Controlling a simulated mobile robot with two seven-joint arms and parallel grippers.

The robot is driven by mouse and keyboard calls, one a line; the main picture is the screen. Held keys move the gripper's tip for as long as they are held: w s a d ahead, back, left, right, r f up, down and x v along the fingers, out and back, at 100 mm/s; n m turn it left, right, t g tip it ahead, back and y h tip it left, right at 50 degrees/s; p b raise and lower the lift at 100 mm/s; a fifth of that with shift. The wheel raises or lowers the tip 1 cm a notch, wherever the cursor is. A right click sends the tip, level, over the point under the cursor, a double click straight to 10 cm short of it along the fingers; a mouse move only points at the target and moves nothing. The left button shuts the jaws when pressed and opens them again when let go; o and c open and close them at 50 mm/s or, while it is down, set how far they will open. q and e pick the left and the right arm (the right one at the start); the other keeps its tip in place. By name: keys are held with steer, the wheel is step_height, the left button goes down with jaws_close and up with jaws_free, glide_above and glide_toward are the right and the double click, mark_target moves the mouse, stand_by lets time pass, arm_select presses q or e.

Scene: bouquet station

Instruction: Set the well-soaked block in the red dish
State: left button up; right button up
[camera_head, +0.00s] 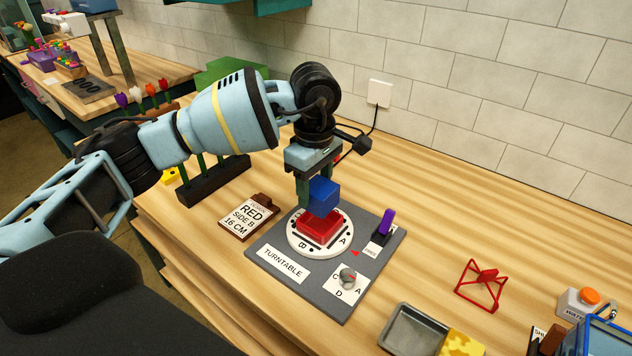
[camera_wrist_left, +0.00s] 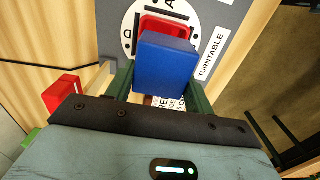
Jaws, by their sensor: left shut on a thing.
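A blue block (camera_head: 323,196) is held in my left gripper (camera_head: 312,188), just above the red dish. It fills the middle of the left wrist view (camera_wrist_left: 166,64), between the green fingers of my left gripper (camera_wrist_left: 160,85). The red dish (camera_head: 319,229) sits on the white turntable disc (camera_head: 294,240). In the left wrist view the red dish (camera_wrist_left: 168,24) shows partly behind the block. Whether the block touches the dish is hard to tell. My right gripper is not in view.
The grey turntable base (camera_head: 336,305) carries a knob (camera_head: 347,277) and a purple lever (camera_head: 387,221). A card (camera_head: 250,216) reads red, side B, 16 cm. A metal tray (camera_head: 414,330), a yellow sponge (camera_head: 462,344) and a red wire frame (camera_head: 483,285) lie to the right.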

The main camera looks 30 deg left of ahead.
arm_select(q)
steer(key=shift+f, duration=0.8)
steer(key=shift+f+b, duration=0.65)
steer(key=shift+f, duration=1)
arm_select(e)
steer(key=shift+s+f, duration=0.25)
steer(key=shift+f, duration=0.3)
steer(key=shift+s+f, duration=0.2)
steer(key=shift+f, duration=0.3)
arm_select(q)
steer(key=shift+f, duration=0.1)
steer(key=o, duration=1.5)
steer(key=shift+o, duration=0.2)
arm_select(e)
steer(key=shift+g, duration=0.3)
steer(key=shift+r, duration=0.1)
arm_select(q)
steer(key=shift+r+p, duration=1.05)
steer(key=shift+r, duration=2.45)
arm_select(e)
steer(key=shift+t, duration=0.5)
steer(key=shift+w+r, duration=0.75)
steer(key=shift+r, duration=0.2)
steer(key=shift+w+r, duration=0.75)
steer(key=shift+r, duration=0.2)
